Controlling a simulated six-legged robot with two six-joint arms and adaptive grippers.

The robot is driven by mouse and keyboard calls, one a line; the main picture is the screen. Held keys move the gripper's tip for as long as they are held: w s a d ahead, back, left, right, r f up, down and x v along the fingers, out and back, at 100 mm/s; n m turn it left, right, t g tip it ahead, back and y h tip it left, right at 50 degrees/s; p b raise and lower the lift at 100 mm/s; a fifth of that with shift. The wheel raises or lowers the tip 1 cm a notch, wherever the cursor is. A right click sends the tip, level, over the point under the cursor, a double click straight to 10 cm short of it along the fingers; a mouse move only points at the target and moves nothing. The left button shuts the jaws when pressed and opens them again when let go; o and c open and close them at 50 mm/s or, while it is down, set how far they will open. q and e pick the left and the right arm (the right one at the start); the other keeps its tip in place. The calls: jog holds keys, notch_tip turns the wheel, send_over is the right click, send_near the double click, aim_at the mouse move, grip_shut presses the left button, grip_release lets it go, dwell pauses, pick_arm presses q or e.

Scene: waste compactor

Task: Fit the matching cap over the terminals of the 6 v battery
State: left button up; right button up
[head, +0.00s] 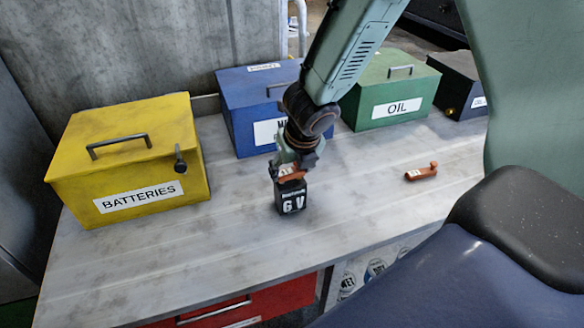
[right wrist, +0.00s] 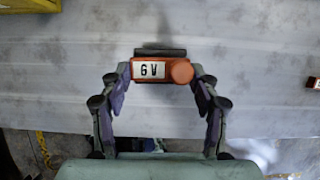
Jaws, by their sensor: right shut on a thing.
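The black 6 V battery (head: 290,199) stands upright on the bench, its white 6 V lettering towards the head camera. My right gripper (head: 288,170) is directly above it, shut on an orange cap (head: 293,178). In the right wrist view this cap (right wrist: 150,70) carries a white label reading 6V, and the fingers reach its two ends. A dark edge of the battery (right wrist: 160,53) shows behind the cap. The cap is at the battery's top; I cannot tell whether it is seated or just above. The terminals are hidden. My left gripper is not in view.
Another orange cap (head: 421,173) lies on the bench (head: 360,190) to the right. A yellow BATTERIES box (head: 130,160) stands left. Blue (head: 245,110), green OIL (head: 390,90) and black (head: 458,85) boxes line the back. Bench around the battery is clear.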

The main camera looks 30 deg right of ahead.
jog(key=shift+f+b, duration=0.6)
jog(key=shift+f, duration=0.05)
dwell(1.2)
jog(key=o, duration=1)
jog(key=shift+o, duration=0.3)
jog(key=shift+o, duration=1.1)
jog(key=shift+r+p, duration=3.4)
jog(key=shift+r, duration=0.2)
